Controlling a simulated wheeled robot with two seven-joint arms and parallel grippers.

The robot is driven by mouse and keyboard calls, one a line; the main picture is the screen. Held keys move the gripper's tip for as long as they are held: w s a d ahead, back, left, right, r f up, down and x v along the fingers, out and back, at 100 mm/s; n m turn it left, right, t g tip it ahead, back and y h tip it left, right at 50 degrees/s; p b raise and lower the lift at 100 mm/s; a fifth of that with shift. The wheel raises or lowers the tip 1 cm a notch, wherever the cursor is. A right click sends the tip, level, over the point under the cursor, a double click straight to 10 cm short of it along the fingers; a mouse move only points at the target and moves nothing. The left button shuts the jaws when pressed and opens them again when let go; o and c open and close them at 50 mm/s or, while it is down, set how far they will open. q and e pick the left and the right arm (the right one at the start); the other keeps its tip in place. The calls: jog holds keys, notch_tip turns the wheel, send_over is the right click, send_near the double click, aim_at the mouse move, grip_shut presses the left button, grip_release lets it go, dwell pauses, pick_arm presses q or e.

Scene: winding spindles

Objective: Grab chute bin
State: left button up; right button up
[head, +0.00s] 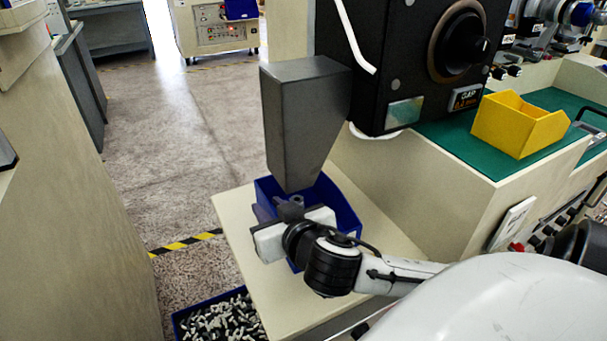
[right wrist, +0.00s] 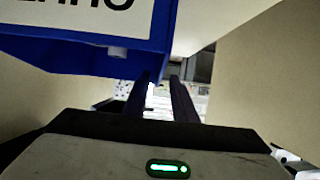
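The blue chute bin (head: 343,205) stands on a cream shelf under the grey chute (head: 300,120). My right gripper (head: 290,205) is at the bin's near left side and hides part of it. In the right wrist view the bin (right wrist: 90,52), with a white label, fills the upper left. The two dark fingers of the right gripper (right wrist: 164,98) are apart with a gap between them, close to the bin's lower right edge. Whether a finger touches the bin is not clear. My left gripper is not in view.
The cream shelf (head: 385,240) has bare room right of the bin. The black machine (head: 400,60) stands above and behind it. A yellow bin (head: 520,125) sits on a green mat at right. A blue crate of small metal parts (head: 222,318) is on the floor below.

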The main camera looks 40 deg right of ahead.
aim_at(264, 201)
jog(key=x, duration=0.4)
jog(key=shift+w+d, duration=0.2)
jog(key=shift+w, duration=0.05)
jog(key=shift+c, duration=0.3)
grip_shut()
